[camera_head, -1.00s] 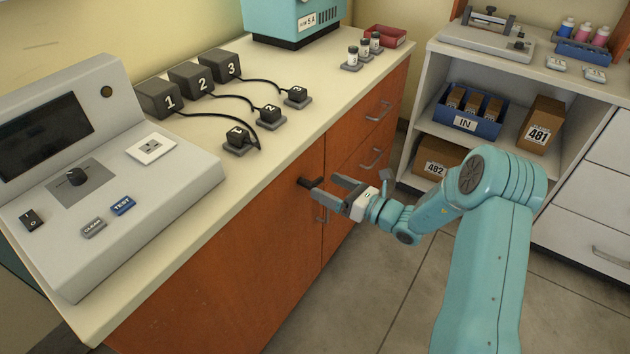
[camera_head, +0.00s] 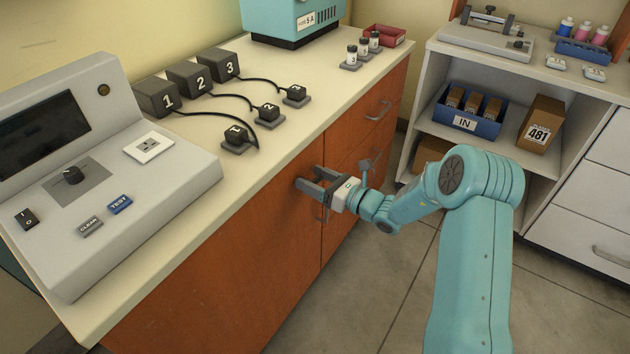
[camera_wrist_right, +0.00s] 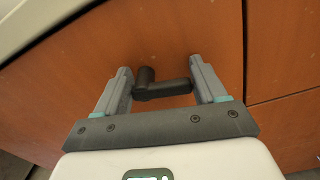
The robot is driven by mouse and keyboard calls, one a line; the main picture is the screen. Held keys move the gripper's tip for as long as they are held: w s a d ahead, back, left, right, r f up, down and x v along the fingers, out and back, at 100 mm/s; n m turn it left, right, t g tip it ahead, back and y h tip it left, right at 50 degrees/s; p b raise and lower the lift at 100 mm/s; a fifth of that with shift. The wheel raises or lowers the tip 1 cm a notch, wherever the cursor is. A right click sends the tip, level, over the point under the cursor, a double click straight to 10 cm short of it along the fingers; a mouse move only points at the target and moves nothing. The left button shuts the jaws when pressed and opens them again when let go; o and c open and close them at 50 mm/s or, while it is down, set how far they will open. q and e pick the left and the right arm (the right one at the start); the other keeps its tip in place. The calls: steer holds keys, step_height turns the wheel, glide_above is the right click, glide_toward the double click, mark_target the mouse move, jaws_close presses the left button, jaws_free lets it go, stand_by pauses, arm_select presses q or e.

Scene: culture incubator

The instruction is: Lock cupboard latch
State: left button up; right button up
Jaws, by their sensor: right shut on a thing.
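The cupboard latch is a black lever (camera_wrist_right: 166,88) with a thicker round knob at its left end, seen in the right wrist view on the orange-brown cupboard door (camera_head: 230,262). In that view the lever lies about crosswise between the two grey fingers of my right gripper (camera_wrist_right: 160,70), which are shut on it, one at each end. In the head view my right gripper (camera_head: 311,178) is at the door front, just below the counter edge, and its fingers mostly hide the latch. My left gripper is not in view.
The counter (camera_head: 300,135) overhangs above the door. It carries a grey control panel (camera_head: 110,185), several numbered black blocks and cables. Drawers (camera_head: 375,125) lie to the right; open shelving (camera_head: 425,110) stands farther right.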

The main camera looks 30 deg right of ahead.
steer(key=shift+f+n+b, duration=0.15)
steer(key=shift+n+b, duration=0.4)
steer(key=shift+n, duration=0.05)
steer(key=shift+a+r+n+b, duration=0.1)
steer(key=shift+r+n+b, duration=0.2)
steer(key=shift+n, duration=0.3)
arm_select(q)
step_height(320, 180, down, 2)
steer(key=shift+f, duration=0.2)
arm_select(e)
steer(key=o, duration=1)
steer(key=shift+c, duration=0.2)
arm_select(q)
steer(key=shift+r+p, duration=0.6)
steer(key=shift+p, duration=0.1)
arm_select(e)
steer(key=v, duration=1.6)
steer(key=shift+s, duration=0.2)
